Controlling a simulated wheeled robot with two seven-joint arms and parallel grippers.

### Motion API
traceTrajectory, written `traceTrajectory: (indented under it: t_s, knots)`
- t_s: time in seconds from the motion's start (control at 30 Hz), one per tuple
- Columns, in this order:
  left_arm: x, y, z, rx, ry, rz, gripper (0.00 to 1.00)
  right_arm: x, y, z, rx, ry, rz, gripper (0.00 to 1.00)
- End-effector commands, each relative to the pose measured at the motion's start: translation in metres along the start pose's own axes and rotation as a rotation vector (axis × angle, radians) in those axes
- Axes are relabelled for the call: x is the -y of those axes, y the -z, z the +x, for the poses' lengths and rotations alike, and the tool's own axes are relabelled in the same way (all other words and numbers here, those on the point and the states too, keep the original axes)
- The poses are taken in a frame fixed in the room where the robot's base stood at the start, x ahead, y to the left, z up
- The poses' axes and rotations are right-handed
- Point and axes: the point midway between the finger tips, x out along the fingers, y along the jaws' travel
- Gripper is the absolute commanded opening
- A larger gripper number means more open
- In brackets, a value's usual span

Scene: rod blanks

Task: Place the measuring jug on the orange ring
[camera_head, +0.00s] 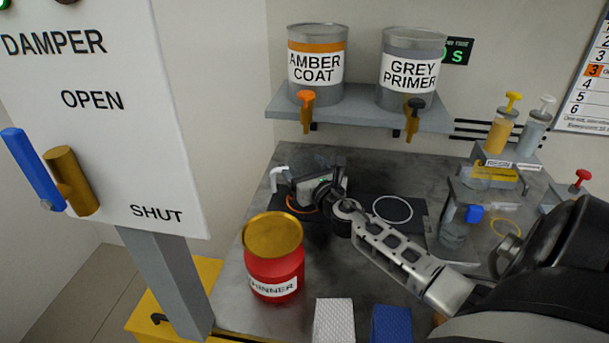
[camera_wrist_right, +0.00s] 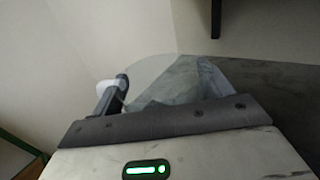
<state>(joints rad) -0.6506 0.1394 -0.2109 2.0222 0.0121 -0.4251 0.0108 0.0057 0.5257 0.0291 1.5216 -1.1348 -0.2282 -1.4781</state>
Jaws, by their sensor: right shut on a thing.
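My right gripper (camera_head: 318,190) is low over the back left of the bench, at the orange ring (camera_head: 294,207). The ring lies on the dark mat, and the gripper hides much of it. In the right wrist view the gripper is shut on the measuring jug (camera_wrist_right: 188,82), a see-through vessel just beyond the dark gripper edge. A white piece (camera_head: 279,171) shows left of the gripper in the head view; I cannot tell which part it is. Whether the jug touches the mat is hidden. My left gripper is not in view.
A white ring (camera_head: 392,209) is on the dark mat (camera_head: 418,230). A red thinner can (camera_head: 274,270) stands in front of my gripper. White (camera_head: 334,318) and blue (camera_head: 391,322) blocks sit at the front. A shelf (camera_head: 360,116) with two paint cans overhangs the back. Dispensers stand at right.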

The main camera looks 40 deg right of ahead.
Motion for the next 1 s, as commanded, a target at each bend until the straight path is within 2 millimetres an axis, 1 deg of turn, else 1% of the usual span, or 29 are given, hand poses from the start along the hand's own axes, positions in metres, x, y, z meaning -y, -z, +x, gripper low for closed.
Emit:
traceTrajectory:
  t_s: [0.03, 0.07, 0.23, 0.37, 0.47, 0.5, 0.53, 0.57, 0.73, 0.83, 0.93, 1.0]
  knots:
    - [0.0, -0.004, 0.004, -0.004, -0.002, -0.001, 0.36, 0.0, 0.011, 0.0, 0.001, 0.002, 0.004, 0.55]
    - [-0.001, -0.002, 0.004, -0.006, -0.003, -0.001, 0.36, 0.0, 0.013, 0.0, 0.001, 0.002, 0.002, 0.55]
    - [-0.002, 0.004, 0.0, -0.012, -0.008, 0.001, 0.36, 0.001, 0.011, 0.0, 0.002, 0.001, 0.0, 0.55]
    - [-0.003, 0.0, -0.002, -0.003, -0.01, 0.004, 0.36, 0.001, 0.012, 0.0, 0.002, 0.001, 0.0, 0.55]
    - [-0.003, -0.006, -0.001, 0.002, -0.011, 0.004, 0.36, 0.001, 0.016, 0.0, 0.001, 0.001, -0.001, 0.55]
    - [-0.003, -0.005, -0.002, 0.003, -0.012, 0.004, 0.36, 0.001, 0.014, 0.0, 0.001, 0.001, -0.001, 0.9]
    - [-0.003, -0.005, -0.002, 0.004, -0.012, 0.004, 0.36, 0.001, 0.014, 0.0, 0.001, 0.001, 0.0, 0.98]
    - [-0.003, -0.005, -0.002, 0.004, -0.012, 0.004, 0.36, 0.001, 0.014, 0.0, 0.001, 0.001, -0.001, 1.0]
    - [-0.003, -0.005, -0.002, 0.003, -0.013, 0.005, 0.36, 0.001, 0.014, 0.0, 0.001, 0.001, 0.0, 1.0]
    - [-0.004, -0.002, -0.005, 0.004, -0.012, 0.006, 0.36, 0.001, 0.009, 0.0, 0.001, 0.001, 0.0, 1.0]
    - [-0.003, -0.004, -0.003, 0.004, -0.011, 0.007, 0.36, 0.001, 0.013, -0.013, -0.002, 0.0, -0.002, 1.0]
    - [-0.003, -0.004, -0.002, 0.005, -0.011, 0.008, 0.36, 0.001, 0.013, -0.025, -0.003, 0.0, -0.002, 1.0]
